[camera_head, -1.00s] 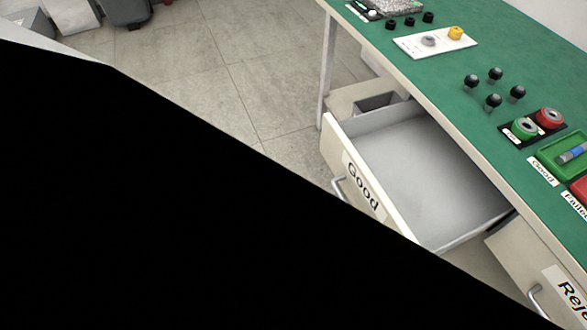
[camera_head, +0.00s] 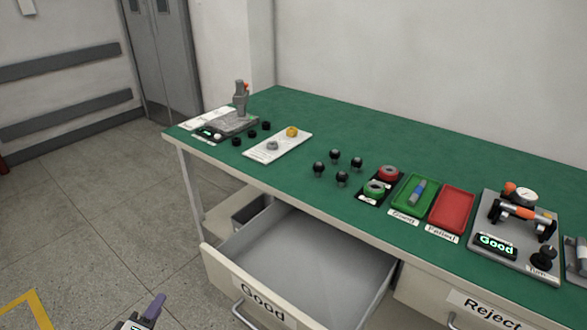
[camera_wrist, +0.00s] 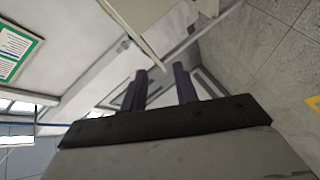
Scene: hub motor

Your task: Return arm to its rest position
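My gripper (camera_wrist: 160,84) shows in the wrist view with its two dark purple fingers apart and nothing between them. In the head view only a small part of my gripper (camera_head: 149,310) shows at the bottom edge, left of the open drawer and low in front of the bench. The rest of my arm is mostly out of the head view. The drawer labelled Good (camera_head: 252,298) is pulled out, and its visible interior is empty.
The green-topped bench (camera_head: 290,115) carries black knobs, red and green buttons, a green tray (camera_head: 403,207) holding a blue-grey part, an empty red tray (camera_head: 451,212) and a test fixture (camera_head: 520,235) reading Good. The Reject drawer (camera_head: 480,312) is at lower right. Floor at left is clear.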

